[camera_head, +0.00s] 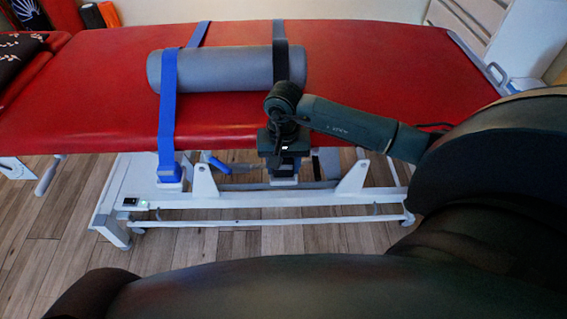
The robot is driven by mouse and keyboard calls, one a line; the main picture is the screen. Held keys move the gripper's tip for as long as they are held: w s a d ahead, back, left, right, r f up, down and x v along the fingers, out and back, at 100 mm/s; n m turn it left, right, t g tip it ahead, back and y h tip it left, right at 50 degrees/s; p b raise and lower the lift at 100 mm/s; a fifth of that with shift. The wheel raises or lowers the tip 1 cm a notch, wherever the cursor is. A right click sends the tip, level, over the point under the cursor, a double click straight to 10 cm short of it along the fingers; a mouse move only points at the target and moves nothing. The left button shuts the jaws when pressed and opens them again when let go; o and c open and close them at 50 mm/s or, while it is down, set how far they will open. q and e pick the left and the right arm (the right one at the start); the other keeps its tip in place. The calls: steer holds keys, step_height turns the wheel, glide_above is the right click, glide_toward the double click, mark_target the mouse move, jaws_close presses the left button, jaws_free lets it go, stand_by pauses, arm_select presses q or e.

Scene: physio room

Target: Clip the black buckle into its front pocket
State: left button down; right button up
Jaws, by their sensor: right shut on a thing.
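A black strap (281,62) runs over the grey bolster (222,69) and down toward the front edge of the red couch. My right gripper (283,172) is at that front edge, pointing down. It is shut on the black buckle at the strap's front end, and it hides most of the buckle. A pale grey piece (284,181), which looks like the front pocket, shows just below the fingertips on the couch's side. I cannot tell whether buckle and pocket touch. My left gripper is not in view.
A blue strap (168,105) crosses the bolster to the left and ends in a blue buckle (168,173) at the front edge. The red couch top (400,60) is clear at the right. The white couch frame (250,222) stands below, over a wooden floor (50,245).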

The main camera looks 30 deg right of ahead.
steer(key=shift+s+f, duration=0.15)
steer(key=shift+f, duration=0.25)
steer(key=o, duration=1)
steer(key=shift+c, duration=0.2)
steer(key=shift+o, duration=0.7)
step_height(320, 180, up, 13)
steer(key=p, duration=0.1)
steer(key=shift+r+p, duration=0.15)
steer(key=shift+p, duration=0.15)
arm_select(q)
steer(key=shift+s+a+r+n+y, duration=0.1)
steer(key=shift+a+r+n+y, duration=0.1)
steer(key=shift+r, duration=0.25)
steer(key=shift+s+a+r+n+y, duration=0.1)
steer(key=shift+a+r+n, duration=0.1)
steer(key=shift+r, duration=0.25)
arm_select(e)
steer(key=shift+r, duration=0.35)
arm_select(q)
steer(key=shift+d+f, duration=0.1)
